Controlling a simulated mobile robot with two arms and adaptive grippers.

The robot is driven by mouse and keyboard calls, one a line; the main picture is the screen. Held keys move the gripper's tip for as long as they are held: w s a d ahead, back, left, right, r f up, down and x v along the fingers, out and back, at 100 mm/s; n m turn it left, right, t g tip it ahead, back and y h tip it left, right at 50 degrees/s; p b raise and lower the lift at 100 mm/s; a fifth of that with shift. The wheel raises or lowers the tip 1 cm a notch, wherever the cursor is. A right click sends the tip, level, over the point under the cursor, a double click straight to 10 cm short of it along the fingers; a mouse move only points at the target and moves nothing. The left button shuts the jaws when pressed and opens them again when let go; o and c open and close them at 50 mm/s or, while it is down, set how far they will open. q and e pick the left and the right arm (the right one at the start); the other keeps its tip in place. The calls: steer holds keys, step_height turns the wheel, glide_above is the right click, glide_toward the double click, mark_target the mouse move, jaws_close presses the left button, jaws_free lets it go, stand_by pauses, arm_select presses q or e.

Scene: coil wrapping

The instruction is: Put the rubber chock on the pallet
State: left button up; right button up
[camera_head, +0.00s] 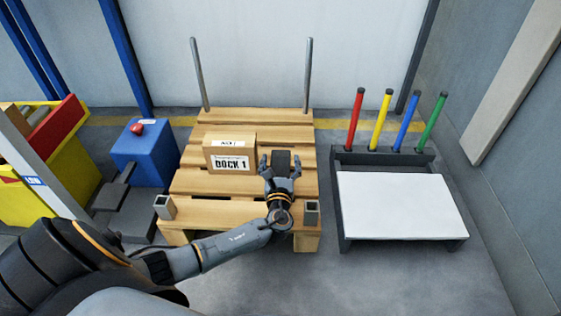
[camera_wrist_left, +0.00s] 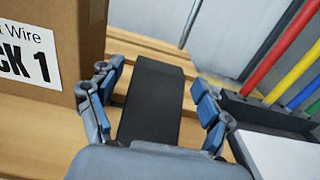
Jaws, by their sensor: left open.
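The black rubber chock (camera_head: 281,158) is on the wooden pallet (camera_head: 205,213), just right of the cardboard box. It looks to rest on the slats, though its underside is hidden. My left gripper (camera_head: 280,167) is open, with one finger on each side of the chock. In the left wrist view, the chock (camera_wrist_left: 152,108) lies between the blue-padded fingers (camera_wrist_left: 156,82), with a gap visible at the right finger; I cannot tell whether the left one touches. My right gripper is out of view.
The cardboard box (camera_head: 229,153) marked DOCK 1 stands close left of the gripper. Two metal posts (camera_head: 309,75) rise at the pallet's back, and short square sockets (camera_head: 312,211) stand at its front corners. A rack with coloured handles and a white panel (camera_head: 400,205) is at right.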

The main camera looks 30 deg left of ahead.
arm_select(q)
steer(key=p+v, duration=0.5)
steer(key=v, duration=0.6)
steer(key=shift+r, duration=0.1)
steer(key=shift+s+d+p, duration=0.1)
steer(key=shift+s+p, duration=0.15)
steer(key=shift+p, duration=0.05)
steer(key=shift+s+d, duration=0.15)
steer(key=shift+s, duration=0.05)
